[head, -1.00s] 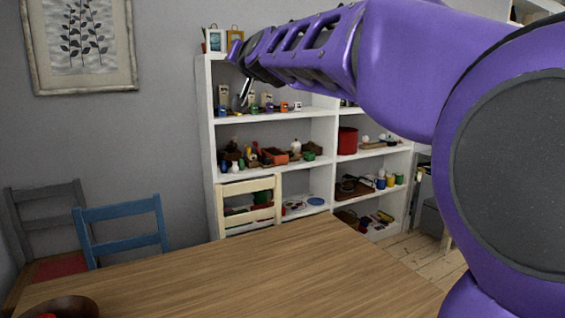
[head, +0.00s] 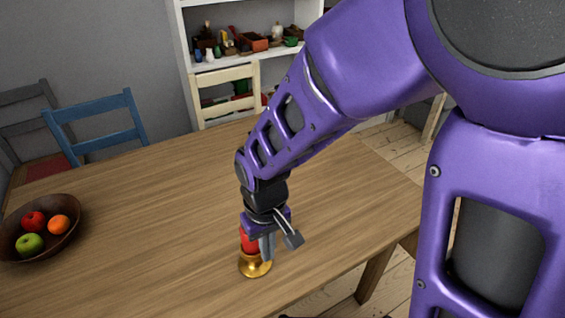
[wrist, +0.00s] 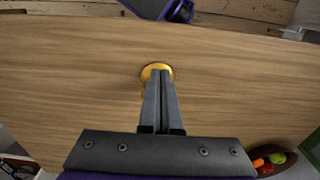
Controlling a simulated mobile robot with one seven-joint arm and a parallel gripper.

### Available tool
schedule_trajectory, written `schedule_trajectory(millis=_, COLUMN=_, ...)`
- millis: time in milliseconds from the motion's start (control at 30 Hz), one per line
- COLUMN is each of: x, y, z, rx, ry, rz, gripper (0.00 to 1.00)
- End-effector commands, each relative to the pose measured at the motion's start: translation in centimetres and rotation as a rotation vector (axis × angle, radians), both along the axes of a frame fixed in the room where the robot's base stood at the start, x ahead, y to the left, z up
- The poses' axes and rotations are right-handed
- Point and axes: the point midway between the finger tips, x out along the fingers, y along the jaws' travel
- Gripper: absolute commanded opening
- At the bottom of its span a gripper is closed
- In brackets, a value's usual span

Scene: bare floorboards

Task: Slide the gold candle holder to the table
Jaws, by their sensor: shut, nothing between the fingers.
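The gold candle holder (head: 254,267) stands upright on the wooden table (head: 150,220), near its front edge, with a red candle (head: 248,241) in it. My gripper (head: 267,256) points down at the holder, its fingers overlapping the candle and holder in the head view. In the wrist view the gold rim of the holder (wrist: 155,69) shows behind the tips of my gripper (wrist: 161,75), which hide most of it. The fingers are together with nothing between them. I cannot tell whether they touch the holder.
A dark wooden bowl (head: 65,226) with apples and an orange fruit sits at the table's left. A blue chair (head: 98,120) and a cream chair (head: 230,92) stand at the far side. A white shelf (head: 240,15) stands behind. The tabletop between bowl and holder is clear.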

Motion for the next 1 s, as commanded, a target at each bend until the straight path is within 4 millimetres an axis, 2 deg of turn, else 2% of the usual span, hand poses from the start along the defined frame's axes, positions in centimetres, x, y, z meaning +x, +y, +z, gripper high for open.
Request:
schedule_trajectory(millis=167, x=-0.5, y=-0.2, z=-2.1, rx=-0.009, ry=0.015, rz=0.007, gripper=0.00)
schedule_trajectory(millis=567, x=-0.4, y=-0.1, z=-10.4, rx=-0.007, ry=0.012, rz=0.007, gripper=0.00)
schedule_trajectory(millis=800, x=2.4, y=1.6, z=-10.1, rx=-0.004, ry=0.006, rz=0.005, gripper=0.00)
schedule_trajectory(millis=1000, x=3.1, y=2.0, z=-10.1, rx=-0.005, ry=0.008, rz=0.005, gripper=0.00)
